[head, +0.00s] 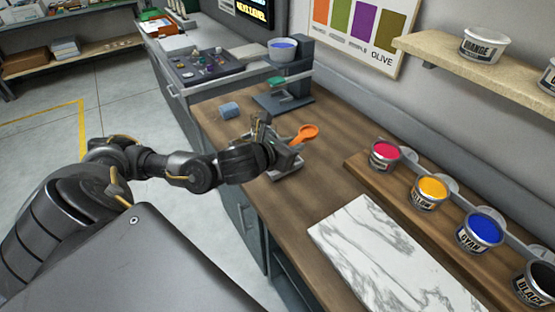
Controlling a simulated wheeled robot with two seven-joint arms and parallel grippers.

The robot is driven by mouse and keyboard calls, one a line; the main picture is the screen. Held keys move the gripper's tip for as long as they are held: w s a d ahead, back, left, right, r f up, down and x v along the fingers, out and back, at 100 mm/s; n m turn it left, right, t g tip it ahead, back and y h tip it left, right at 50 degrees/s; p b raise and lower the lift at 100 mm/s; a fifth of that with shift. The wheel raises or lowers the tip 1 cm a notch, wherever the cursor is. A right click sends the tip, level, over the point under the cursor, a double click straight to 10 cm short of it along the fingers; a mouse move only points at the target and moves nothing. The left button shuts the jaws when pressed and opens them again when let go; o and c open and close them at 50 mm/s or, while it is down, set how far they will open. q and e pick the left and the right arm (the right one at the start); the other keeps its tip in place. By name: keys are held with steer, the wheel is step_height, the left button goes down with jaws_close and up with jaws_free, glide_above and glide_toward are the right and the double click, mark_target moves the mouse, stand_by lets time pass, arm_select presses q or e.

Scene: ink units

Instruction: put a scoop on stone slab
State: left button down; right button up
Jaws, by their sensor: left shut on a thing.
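An orange scoop (307,132) shows just right of my left gripper (283,145), its bowl pointing up and right. My left gripper is shut on the scoop's handle end, which the fingers partly hide. The stone slab (385,260) is white with grey veins and lies flat and bare on the counter at the lower right. My right gripper is not in view.
A wooden riser (400,195) along the wall carries open tubs of red (384,154), yellow (431,191), blue (480,229) and black (537,284) ink. A blue-grey cylinder (229,110) and a stand with a bowl (283,49) are behind. Counter between gripper and slab is clear.

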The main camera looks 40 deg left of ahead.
arm_select(q)
steer(key=shift+w+d+r, duration=0.75)
steer(key=shift+w+r, duration=0.05)
steer(key=shift+w, duration=0.1)
steer(key=shift+w+d+r, duration=0.2)
steer(key=shift+w+d, duration=0.05)
steer(key=shift+d, duration=0.1)
steer(key=w+d+r+b, duration=0.1)
steer(key=w+d+r, duration=0.2)
steer(key=d+r, duration=0.3)
steer(key=shift+d+r, duration=0.4)
steer(key=shift+r, duration=0.1)
